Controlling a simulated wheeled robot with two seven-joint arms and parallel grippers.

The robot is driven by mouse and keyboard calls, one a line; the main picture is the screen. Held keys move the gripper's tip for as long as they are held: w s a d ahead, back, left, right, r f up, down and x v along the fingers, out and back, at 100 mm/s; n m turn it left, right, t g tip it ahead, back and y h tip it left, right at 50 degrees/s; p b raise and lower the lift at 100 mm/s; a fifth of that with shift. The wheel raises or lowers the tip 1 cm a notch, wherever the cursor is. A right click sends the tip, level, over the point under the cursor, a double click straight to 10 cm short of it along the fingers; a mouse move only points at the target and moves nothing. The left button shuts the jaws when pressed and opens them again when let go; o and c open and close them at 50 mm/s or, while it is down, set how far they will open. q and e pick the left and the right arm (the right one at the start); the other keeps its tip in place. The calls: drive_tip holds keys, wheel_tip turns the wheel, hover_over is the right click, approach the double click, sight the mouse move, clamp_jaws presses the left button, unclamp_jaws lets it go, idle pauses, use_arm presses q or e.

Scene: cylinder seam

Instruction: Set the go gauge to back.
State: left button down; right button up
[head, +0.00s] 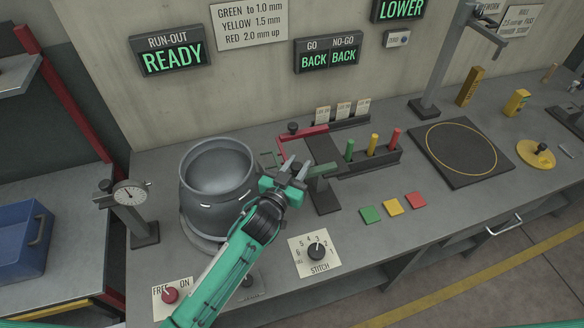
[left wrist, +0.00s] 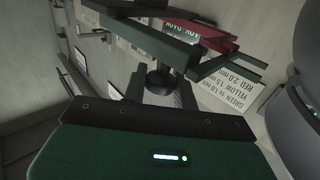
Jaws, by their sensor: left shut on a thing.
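The go gauge (head: 323,168) is a green arm on a dark stand (head: 325,197) behind and right of the grey cylinder (head: 217,178). The red no-go gauge (head: 306,132) is an arm behind it with a dark knob. My left gripper (head: 299,168) is at the near left end of the green arm. In the left wrist view the fingers (left wrist: 161,88) are shut around a dark knob (left wrist: 160,76) below the green bar (left wrist: 150,42). The display (head: 328,56) reads GO BACK and NO-GO BACK. My right gripper is out of view.
A rack with green, yellow and red pegs (head: 372,160) stands right of the gauge stand. Coloured tiles (head: 393,206) and the stitch dial (head: 317,250) lie nearer the front. A dial indicator (head: 130,195) stands left of the cylinder. Open bench lies between tiles and dial.

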sight(311, 171)
use_arm(q)
drive_tip(key=d, duration=0.2)
drive_tip(key=w+d+b, duration=0.1)
drive_tip(key=shift+w+d+f, duration=0.1)
drive_tip(key=shift+d, duration=0.4)
drive_tip(key=c, duration=1.4)
unclamp_jaws()
drive_tip(key=shift+o, duration=1.3)
drive_tip(key=shift+d, duration=0.1)
